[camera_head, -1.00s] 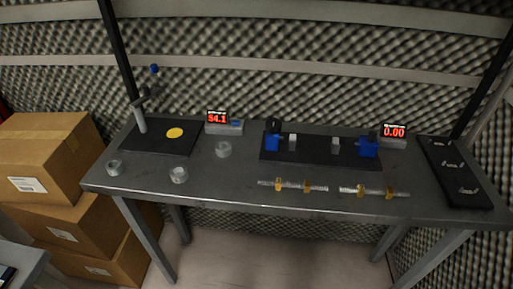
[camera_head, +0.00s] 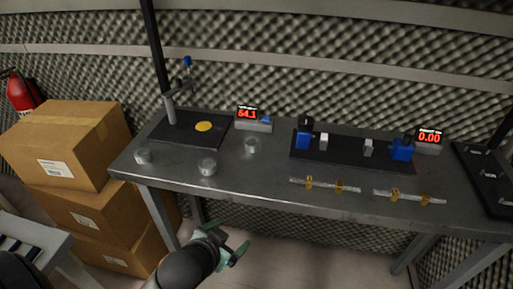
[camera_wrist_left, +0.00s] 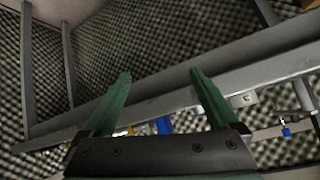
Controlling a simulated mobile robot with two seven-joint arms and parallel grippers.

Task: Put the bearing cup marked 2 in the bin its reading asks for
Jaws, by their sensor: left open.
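Three grey metal cups stand on the dark table (camera_head: 230,177) in the head view: one at the left end (camera_head: 143,156), one near the front edge (camera_head: 207,167), one farther back (camera_head: 252,145). Their markings are too small to read, so I cannot tell which is marked 2. A left display (camera_head: 247,113) shows red digits that look like 54.1; a right display (camera_head: 429,136) reads 0.00. My left gripper (camera_head: 236,243) is open and empty, in front of the table's front edge. It also shows in the left wrist view (camera_wrist_left: 158,88). My right gripper is out of view.
A stand (camera_head: 170,108) with a yellow disc (camera_head: 204,126) occupies the back left. A black base with blue blocks (camera_head: 350,155) and two rods (camera_head: 325,185) lie right of the cups. A black tray (camera_head: 480,165) is far right; cardboard boxes (camera_head: 65,145) stand left.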

